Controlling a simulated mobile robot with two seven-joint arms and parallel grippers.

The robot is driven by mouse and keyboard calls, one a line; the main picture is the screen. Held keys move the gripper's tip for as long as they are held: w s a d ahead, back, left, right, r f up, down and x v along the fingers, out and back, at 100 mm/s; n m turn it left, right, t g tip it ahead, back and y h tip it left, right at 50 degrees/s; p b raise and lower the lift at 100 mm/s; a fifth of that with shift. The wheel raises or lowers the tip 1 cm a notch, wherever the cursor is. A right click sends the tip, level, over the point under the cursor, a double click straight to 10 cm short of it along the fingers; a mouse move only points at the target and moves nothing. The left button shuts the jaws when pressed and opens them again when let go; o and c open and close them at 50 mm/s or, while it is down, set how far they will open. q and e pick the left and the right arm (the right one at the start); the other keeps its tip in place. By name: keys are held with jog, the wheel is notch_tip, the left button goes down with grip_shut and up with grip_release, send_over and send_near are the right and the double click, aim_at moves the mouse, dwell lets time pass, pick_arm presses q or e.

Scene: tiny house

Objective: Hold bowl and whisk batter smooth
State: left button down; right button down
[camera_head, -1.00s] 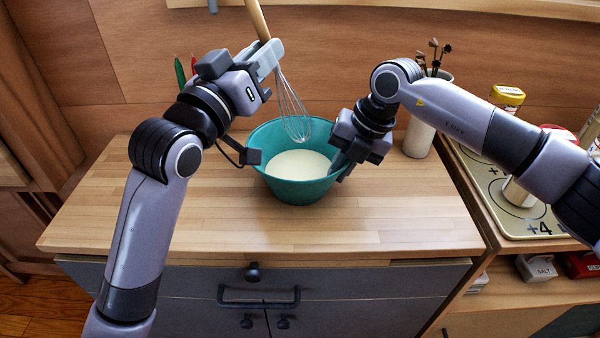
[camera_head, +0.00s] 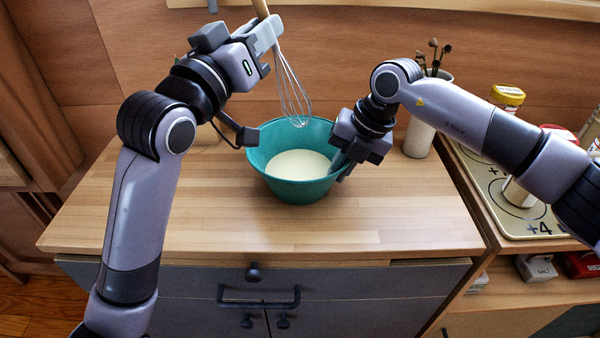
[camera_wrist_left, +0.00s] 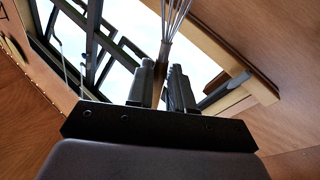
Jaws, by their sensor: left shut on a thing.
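A teal bowl (camera_head: 290,190) with pale batter (camera_head: 298,164) in it stands upright on the wooden counter. My left gripper (camera_head: 268,36) is shut on the whisk's wooden handle, above and left of the bowl. The whisk (camera_head: 292,92) hangs tilted, its wire end down, just above the bowl's far rim and clear of the batter. In the left wrist view the whisk (camera_wrist_left: 172,22) rises from between the fingers. My right gripper (camera_head: 345,158) is at the bowl's right rim, with a finger inside the wall.
A white vase (camera_head: 418,136) with dark stems stands behind my right arm. A hob (camera_head: 487,180) with jars is at the right. The counter (camera_head: 170,215) is clear in front and left of the bowl. A wooden wall closes the back.

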aim_at(256, 3)
pick_arm(q)
jog(key=shift+r, duration=0.1)
jog(key=shift+r, duration=1.9)
pick_arm(e)
jog(key=c, duration=1.2)
grip_release()
jog(key=v, duration=1.2)
jog(key=shift+s, duration=0.1)
